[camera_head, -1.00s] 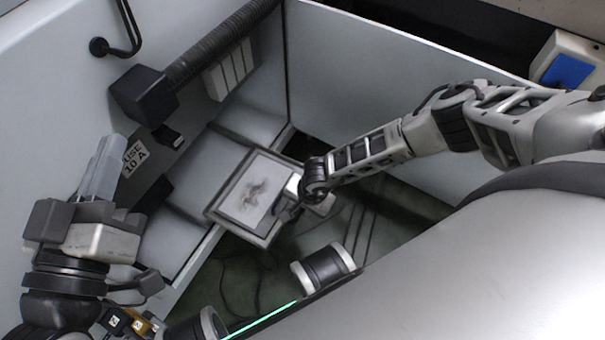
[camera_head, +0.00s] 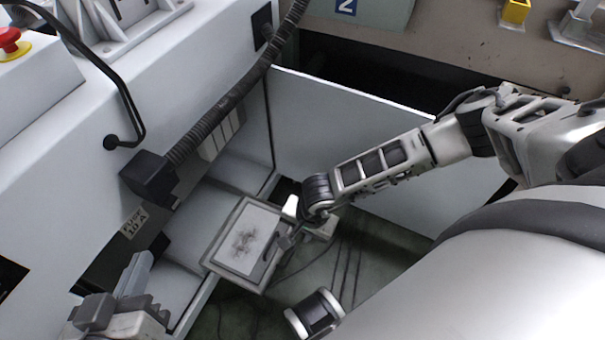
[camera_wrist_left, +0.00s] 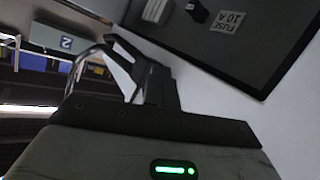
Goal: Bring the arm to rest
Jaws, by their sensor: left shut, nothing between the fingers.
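My left gripper (camera_head: 135,268) is at the lower left of the head view, beside the white machine wall. Its fingers are together with nothing between them. The left wrist view also shows its dark fingers (camera_wrist_left: 150,78), close together in front of the pale panel. My right arm (camera_head: 385,165) comes in from the right and bends at a dark joint. Its gripper end (camera_head: 292,236) is low over a grey framed plate (camera_head: 222,256); the fingers are too small and covered to read.
A white machine wall with a "FUSE 10 A" label (camera_head: 134,223), a black box (camera_head: 148,178) and a ribbed hose (camera_head: 222,108) stands on the left. A red button (camera_head: 9,40) is at the top left. A pale panel (camera_head: 345,125) stands behind my right arm.

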